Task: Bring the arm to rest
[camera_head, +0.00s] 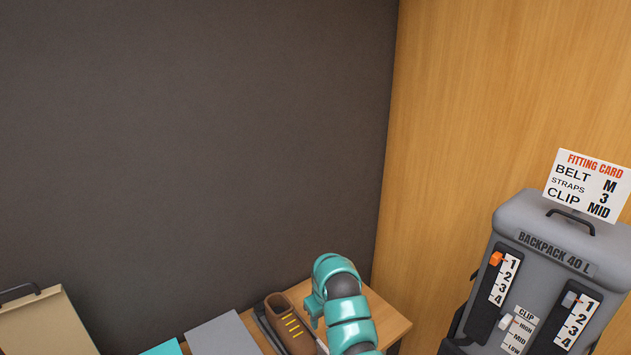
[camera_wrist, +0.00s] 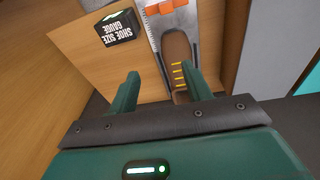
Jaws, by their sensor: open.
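My gripper (camera_wrist: 160,72) is open in the wrist view, with its two green fingers apart and nothing held between them. In the head view my teal arm (camera_head: 345,310) rises at the bottom, bent over a wooden table; the fingers cannot be made out there. A brown shoe (camera_head: 290,324) with yellow laces is left of the arm. The shoe (camera_wrist: 180,52) also shows in the wrist view, beyond the right finger, which covers part of it.
The shoe lies on a grey gauge (camera_wrist: 152,33) with orange parts. A black "SHOE SIZE GAUGE" box (camera_wrist: 119,28) stands beside it on the wooden table (camera_wrist: 90,60). A grey backpack stand (camera_head: 545,245) with sliders and a fitting card (camera_head: 588,185) is at right. A tan case (camera_head: 45,322) is at left.

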